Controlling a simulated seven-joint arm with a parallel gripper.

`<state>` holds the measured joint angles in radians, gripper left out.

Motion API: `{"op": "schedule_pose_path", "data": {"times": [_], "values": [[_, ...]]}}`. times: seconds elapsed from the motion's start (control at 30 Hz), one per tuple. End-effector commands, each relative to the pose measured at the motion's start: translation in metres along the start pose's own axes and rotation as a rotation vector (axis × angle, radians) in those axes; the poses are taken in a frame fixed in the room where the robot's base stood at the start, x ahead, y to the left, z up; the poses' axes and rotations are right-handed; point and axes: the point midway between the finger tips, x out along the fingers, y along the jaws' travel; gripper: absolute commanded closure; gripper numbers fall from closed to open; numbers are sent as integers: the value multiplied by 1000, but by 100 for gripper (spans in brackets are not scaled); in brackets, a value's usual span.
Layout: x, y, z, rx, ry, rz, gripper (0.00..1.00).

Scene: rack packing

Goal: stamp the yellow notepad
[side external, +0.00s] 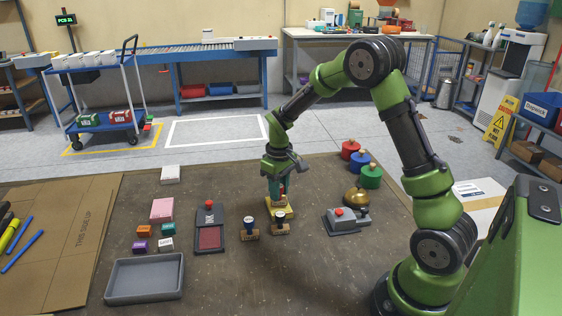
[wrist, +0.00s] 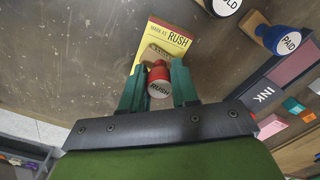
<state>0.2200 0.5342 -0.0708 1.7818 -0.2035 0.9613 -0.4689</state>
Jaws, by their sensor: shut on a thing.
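My gripper (side external: 281,192) points down over the yellow notepad (side external: 289,212). Its two teal fingers are shut on the red RUSH stamp (wrist: 160,88). The stamp's wooden base lies over part of the notepad, which in the wrist view (wrist: 172,30) shows the printed words "MARK AS: RUSH". I cannot tell whether the stamp's underside touches the paper. The paper under the stamp is hidden. The ink pad (side external: 209,238) lies open with a dark red surface to the left; its INK label shows in the wrist view (wrist: 264,95).
A grey tray (side external: 145,282), small coloured blocks (side external: 141,246) and a pink pad (side external: 162,209) are left. A grey device (side external: 345,221) and a brass bell (side external: 357,197) are right.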

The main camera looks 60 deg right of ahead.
Motion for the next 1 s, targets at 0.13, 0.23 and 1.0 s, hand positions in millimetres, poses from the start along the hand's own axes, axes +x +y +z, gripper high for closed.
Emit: {"op": "schedule_pose_path", "data": {"times": [0.13,0.23,1.0], "values": [[2,0,0,0,-1,0,90],[3,0,0,0,0,0,90],[8,0,0,0,0,0,90]]}}
